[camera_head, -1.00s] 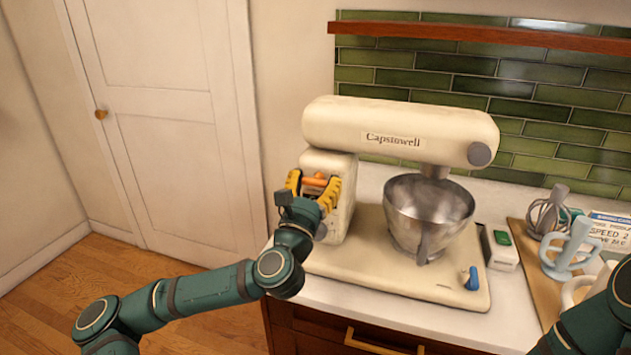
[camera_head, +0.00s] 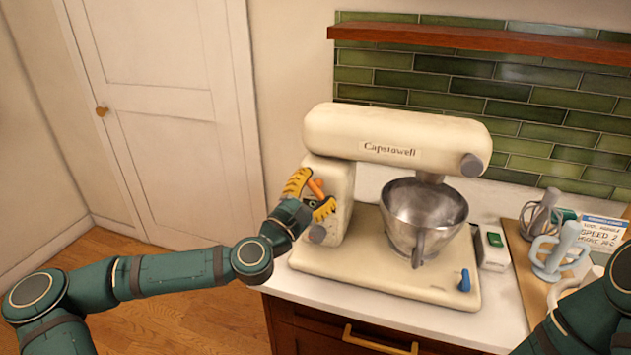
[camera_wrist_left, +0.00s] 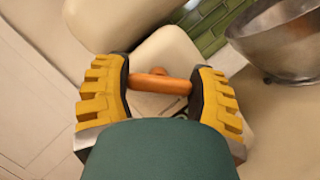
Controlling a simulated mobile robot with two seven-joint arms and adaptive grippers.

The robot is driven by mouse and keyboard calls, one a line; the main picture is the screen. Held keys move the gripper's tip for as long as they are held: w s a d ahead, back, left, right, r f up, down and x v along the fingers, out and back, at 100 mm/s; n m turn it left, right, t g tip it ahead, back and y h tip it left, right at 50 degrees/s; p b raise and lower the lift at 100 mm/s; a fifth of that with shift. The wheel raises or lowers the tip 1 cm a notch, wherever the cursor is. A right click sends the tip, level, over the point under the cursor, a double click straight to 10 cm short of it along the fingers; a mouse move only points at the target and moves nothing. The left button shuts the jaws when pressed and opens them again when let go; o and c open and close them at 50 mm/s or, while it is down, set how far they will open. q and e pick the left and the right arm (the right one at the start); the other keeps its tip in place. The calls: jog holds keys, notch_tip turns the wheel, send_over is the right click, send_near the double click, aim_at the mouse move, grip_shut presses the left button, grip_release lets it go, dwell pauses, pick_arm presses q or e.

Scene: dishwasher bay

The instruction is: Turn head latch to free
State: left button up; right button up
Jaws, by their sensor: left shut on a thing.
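The cream stand mixer (camera_head: 395,138) stands on the counter with its head level over the steel bowl (camera_head: 424,209). The orange head latch (camera_head: 316,188) is on the side of the mixer's column, and it sits tilted in the head view. My left gripper (camera_head: 311,194), with yellow fingers, is shut on the latch. In the left wrist view the latch (camera_wrist_left: 160,83) lies between the two fingers, with a finger at each end. Part of the latch's mount is hidden by the gripper. My right arm shows at the lower right, but its gripper is not in view.
A blue knob (camera_head: 464,281) is on the mixer base. A white box with a green top (camera_head: 493,249) stands right of the base. A wooden board (camera_head: 523,262) holds a whisk (camera_head: 541,215), a pale blue beater (camera_head: 557,250) and a card. A wooden shelf (camera_head: 480,45) runs above.

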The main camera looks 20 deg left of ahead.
pick_arm(q)
jog(key=m+g+p, duration=0.1)
jog(key=m, duration=0.2)
jog(key=m+g+h+p, duration=0.1)
jog(key=m+p, duration=0.1)
jog(key=m, duration=0.1)
jog(key=shift+r, duration=0.15)
jog(key=shift+m+g+p, duration=0.7)
jog(key=shift+m+p, duration=0.45)
jog(key=shift+m, duration=0.25)
pick_arm(e)
notch_tip(320, 180, up, 6)
jog(key=w, duration=0.1)
jog(key=shift+w+d+t, duration=0.2)
jog(key=shift+w+t, duration=0.1)
jog(key=shift+w, duration=0.1)
pick_arm(q)
jog(key=shift+f, duration=0.2)
jog(key=o, duration=1.2)
jog(key=v, duration=0.7)
jog(key=shift+s, duration=0.25)
